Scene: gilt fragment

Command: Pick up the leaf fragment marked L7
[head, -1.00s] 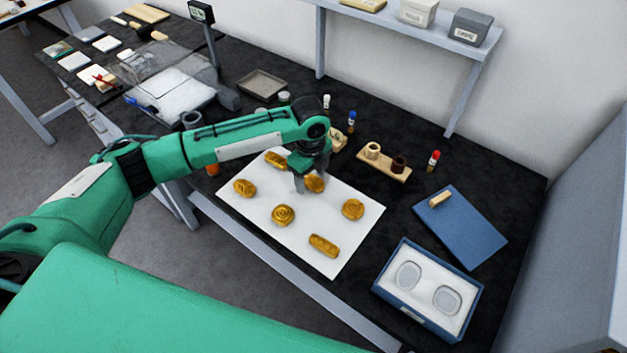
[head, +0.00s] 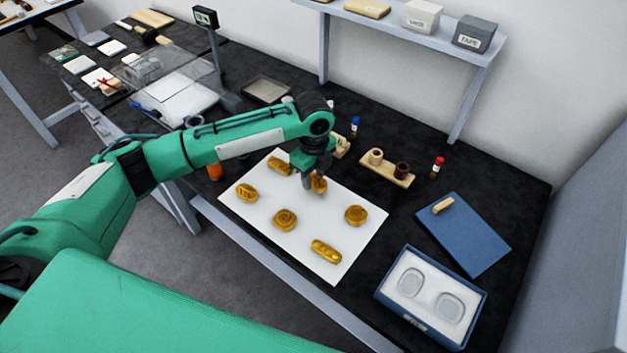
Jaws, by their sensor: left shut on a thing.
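Several gold leaf fragments lie on a white sheet (head: 255,222) on the black table. They include an oval one (head: 246,192), round ones (head: 285,219) (head: 355,215) and long ones (head: 326,251) (head: 279,165). Their marks are too small to read, so I cannot tell which is L7. My left gripper (head: 312,184) points down over the sheet's far side and is shut on a gold fragment (head: 319,184). The fingers partly hide it; I cannot tell whether it is clear of the sheet. My right gripper is not in view.
A blue box with two padded hollows (head: 384,291) stands at the right front, near a blue board (head: 470,240). A wooden holder (head: 387,174) and small bottles (head: 438,167) stand behind the sheet. A shelf (head: 440,45) is at the back.

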